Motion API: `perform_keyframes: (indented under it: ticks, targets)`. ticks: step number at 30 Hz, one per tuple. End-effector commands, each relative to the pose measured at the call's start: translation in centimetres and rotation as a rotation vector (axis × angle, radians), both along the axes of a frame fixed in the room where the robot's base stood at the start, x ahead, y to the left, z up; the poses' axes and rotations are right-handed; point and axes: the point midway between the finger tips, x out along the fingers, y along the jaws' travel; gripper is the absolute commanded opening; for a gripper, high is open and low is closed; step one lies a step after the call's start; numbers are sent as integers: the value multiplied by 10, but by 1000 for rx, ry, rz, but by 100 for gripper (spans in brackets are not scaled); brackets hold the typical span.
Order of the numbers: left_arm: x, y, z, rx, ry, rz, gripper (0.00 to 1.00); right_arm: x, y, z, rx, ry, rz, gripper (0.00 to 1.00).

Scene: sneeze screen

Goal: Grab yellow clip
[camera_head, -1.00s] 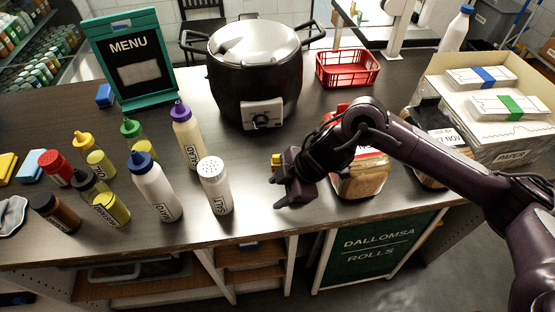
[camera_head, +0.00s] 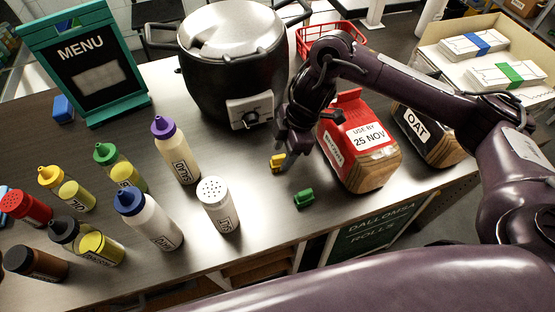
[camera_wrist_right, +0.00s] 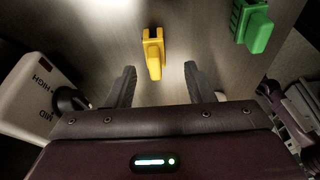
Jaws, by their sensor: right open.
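The small yellow clip (camera_head: 278,161) lies on the dark countertop, between the black cooker and the red-topped bread bag. My right gripper (camera_head: 293,158) is just above and beside the clip, pointing down. In the right wrist view the yellow clip (camera_wrist_right: 154,53) lies ahead of the two spread fingers (camera_wrist_right: 160,85), roughly in line with the space between them and apart from both. The right gripper is open and empty. My left gripper does not show; a dark purple arm link of mine crosses the bottom of the head view.
A green clip (camera_head: 304,198) lies nearer the counter's front edge. The bread bag (camera_head: 362,150) stands right of my gripper, and the cooker (camera_head: 232,75) stands behind left. A salt shaker (camera_head: 217,205) and several sauce bottles stand to the left.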

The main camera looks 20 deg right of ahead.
Motion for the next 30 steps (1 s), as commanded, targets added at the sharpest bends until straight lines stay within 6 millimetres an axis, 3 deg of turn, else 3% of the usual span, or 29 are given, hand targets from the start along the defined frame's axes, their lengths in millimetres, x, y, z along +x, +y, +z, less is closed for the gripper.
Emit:
perform_keyframes:
  ticks: [3,7,12,18,27,30]
  targets:
    - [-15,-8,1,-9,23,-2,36,1,6,-15,2,5,-2,48]
    - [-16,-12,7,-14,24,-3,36,3,11,-32,0,3,-1,48]
    - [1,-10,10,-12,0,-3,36,4,14,-44,0,-1,0,48]
    - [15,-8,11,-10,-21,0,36,5,14,-46,0,-2,-1,48]
    - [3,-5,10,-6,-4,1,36,5,14,-45,0,-2,0,9]
    - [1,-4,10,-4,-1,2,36,5,14,-45,1,-2,0,1]
